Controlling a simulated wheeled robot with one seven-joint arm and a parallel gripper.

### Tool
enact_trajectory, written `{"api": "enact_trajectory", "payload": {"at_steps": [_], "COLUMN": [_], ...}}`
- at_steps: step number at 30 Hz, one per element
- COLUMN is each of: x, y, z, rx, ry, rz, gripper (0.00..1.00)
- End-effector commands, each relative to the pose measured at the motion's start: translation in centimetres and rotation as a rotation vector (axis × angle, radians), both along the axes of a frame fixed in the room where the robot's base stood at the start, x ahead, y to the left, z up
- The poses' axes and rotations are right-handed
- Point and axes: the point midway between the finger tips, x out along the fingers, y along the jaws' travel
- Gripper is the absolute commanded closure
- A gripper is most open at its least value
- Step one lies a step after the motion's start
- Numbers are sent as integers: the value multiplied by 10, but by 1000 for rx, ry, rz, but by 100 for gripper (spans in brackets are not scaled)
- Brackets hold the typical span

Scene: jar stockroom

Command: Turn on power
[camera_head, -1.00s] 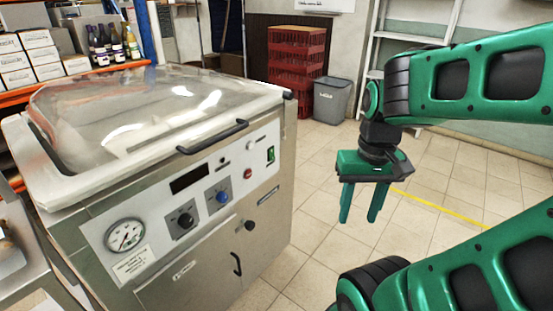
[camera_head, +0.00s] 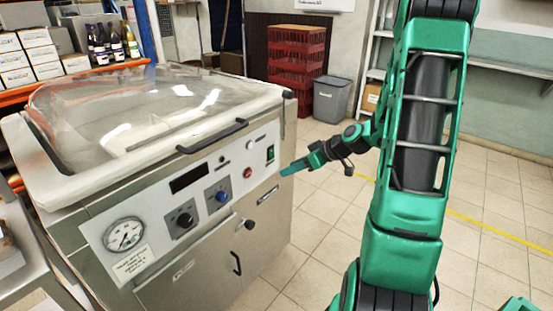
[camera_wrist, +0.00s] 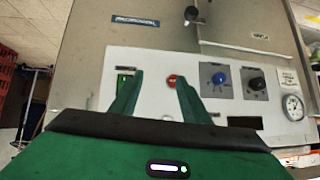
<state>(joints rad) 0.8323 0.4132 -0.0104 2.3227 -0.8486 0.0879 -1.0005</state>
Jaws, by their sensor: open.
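A steel machine (camera_head: 262,230) with a clear domed lid stands at the left in the head view. Its white front panel carries a green rocker switch (camera_head: 270,154) at the right end, a red button (camera_head: 247,173), a blue knob (camera_head: 221,195) and a black knob (camera_head: 185,220). My gripper (camera_head: 286,171) is open and empty, pointing at the panel just right of and below the switch. In the wrist view, which is upside down, the fingers (camera_wrist: 158,97) are apart; the left one partly covers the green switch (camera_wrist: 123,77), and the red button (camera_wrist: 172,80) shows between them. I cannot tell the switch position.
A black lid handle (camera_head: 212,136) juts out above the panel. A round gauge (camera_head: 124,234) and a cabinet door handle (camera_head: 237,264) are on the front. A grey bin (camera_head: 331,98) and red crates (camera_head: 296,60) stand behind. The tiled floor to the right is clear.

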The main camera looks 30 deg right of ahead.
Motion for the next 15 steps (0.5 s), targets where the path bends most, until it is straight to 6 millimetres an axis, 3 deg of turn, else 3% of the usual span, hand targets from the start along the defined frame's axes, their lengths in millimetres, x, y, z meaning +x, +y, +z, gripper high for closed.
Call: {"api": "enact_trajectory", "payload": {"at_steps": [3,9,15], "x": [21,39,49], "y": [-24,-51,-58], "z": [-5,-3,-3], "rx": [28,38,38], "ry": [-135,-289,-333], "rz": [-25,-70,-86], "gripper": [58,58,58]}}
